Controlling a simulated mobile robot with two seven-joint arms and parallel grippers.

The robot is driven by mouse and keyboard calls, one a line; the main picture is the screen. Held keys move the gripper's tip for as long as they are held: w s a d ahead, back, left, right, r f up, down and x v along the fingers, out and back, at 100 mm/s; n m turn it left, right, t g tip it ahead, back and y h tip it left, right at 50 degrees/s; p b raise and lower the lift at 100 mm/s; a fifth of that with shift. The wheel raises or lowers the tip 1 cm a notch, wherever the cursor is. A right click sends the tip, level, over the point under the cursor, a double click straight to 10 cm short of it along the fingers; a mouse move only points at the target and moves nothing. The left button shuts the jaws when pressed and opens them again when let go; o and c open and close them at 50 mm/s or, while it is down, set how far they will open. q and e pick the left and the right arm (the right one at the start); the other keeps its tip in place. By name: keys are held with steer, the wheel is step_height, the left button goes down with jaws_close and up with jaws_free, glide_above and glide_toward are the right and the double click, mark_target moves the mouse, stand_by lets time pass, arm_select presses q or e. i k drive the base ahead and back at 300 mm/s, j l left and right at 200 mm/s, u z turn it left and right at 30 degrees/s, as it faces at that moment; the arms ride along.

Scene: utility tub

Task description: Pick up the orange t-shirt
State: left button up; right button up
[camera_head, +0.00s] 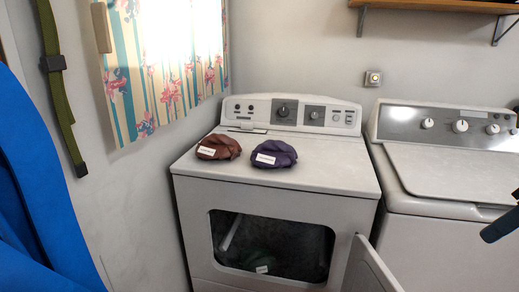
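A crumpled rust-brown cloth bundle (217,147) with a white label lies on the left of the white dryer's top (330,172). It is the nearest in colour to an orange t-shirt; no brighter orange garment shows. My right gripper (503,219) is only partly in view at the right edge, in front of the washer and far from the bundle. Its dark tip shows, but its opening is cut off by the frame. I see nothing held in it. My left gripper is not in view.
A purple bundle (273,153) with a white label lies just right of the brown one. The dryer door (368,268) hangs open, and a dark green labelled cloth (259,262) lies inside. The washer (440,235) stands at right. A large blue shape (35,190) fills the left edge.

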mark_target(221, 147)
steer(key=i+l, duration=0.1)
steer(key=i, duration=1.35)
steer(key=i+u, duration=0.1)
steer(key=u, duration=0.7)
steer(key=i+l+u, duration=0.15)
steer(key=u, duration=1)
